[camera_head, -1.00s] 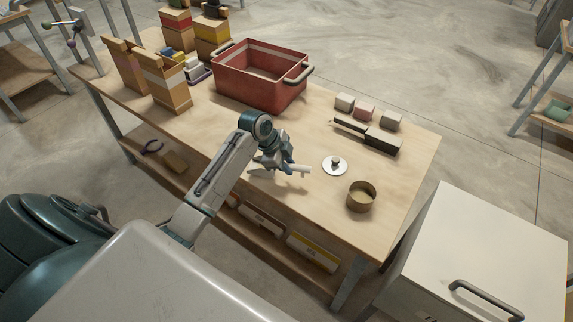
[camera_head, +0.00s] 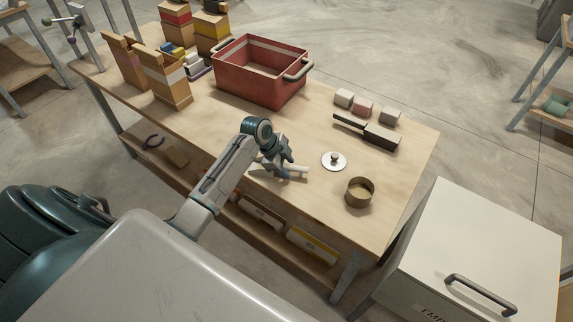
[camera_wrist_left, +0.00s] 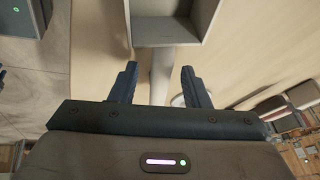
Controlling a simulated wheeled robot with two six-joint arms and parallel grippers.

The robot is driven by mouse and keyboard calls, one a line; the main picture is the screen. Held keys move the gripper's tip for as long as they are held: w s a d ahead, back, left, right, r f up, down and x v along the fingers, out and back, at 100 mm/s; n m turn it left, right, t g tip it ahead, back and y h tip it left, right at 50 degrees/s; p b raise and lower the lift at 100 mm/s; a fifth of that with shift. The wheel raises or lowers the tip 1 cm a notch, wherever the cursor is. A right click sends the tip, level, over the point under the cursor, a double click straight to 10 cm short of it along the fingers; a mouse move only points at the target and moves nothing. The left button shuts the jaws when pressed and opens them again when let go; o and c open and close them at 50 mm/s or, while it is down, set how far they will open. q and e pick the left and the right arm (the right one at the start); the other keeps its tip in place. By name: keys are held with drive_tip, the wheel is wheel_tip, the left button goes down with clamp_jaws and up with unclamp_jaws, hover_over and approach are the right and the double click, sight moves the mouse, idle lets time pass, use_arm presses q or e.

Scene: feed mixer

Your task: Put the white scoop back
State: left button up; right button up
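The white scoop (camera_head: 298,168) is on the near part of the wooden workbench (camera_head: 300,210), partly covered by my left gripper (camera_head: 281,171). In the left wrist view the scoop's pale box-shaped bowl (camera_wrist_left: 172,22) is at the top, and its handle (camera_wrist_left: 160,78) runs down between the two dark fingertips (camera_wrist_left: 157,83). My left gripper is open around the handle, with a visible gap on each side. The head view does not show clearly how the scoop rests. My right gripper is not in view.
A red tub (camera_head: 262,72) stands behind my left gripper. A metal lid (camera_head: 334,161), a brass tin (camera_head: 360,192), a dark long-handled tool (camera_head: 375,134) and small blocks (camera_head: 363,107) are to the right. Paper bags (camera_head: 165,78) stand at the left. The bench middle is fairly clear.

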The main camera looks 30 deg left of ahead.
sight(272, 176)
use_arm(q)
drive_tip(key=shift+r, duration=0.1)
drive_tip(key=b+v, duration=0.3)
drive_tip(key=v, duration=0.9)
